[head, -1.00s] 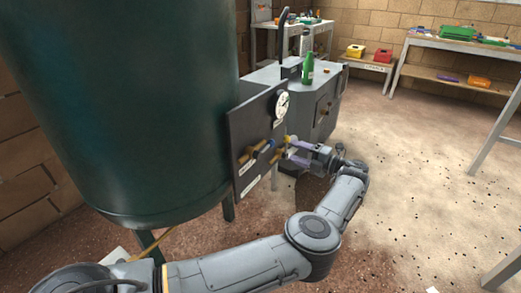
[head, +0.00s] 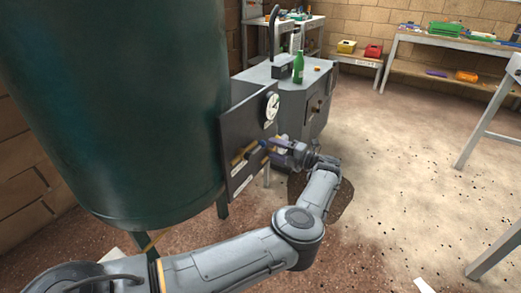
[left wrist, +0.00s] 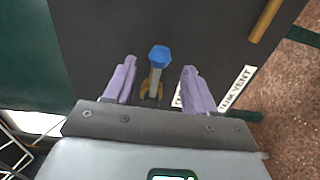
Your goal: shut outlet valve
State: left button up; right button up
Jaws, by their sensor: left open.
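A dark panel (head: 229,126) beside the green tank carries a round white gauge and brass valve fittings. One brass valve (head: 241,156) sits at the panel's left side. My left gripper (head: 273,147) is at the panel's right side, over a blue-tipped valve. In the left wrist view, my left gripper (left wrist: 156,84) is open, its purple fingers on either side of the valve's blue tip (left wrist: 160,56), with gaps on both sides. Its brass base shows below. A label beside it ends in "VENT"; which valve is the outlet I cannot tell. My right gripper is not in view.
The large green tank (head: 110,100) stands left of the panel. A grey cabinet (head: 290,75) with a green bottle (head: 298,67) stands behind it. Another brass bar (left wrist: 265,20) is on the panel. The floor to the right is open.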

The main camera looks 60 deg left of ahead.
aim_at(257, 150)
pick_arm(q)
jog(key=shift+s+a, duration=0.1)
jog(key=shift+a, duration=0.15)
jog(key=shift+p+x, duration=0.3)
jog(key=shift+x, duration=1.45)
jog(key=c, duration=0.7)
jog(key=shift+c, duration=0.2)
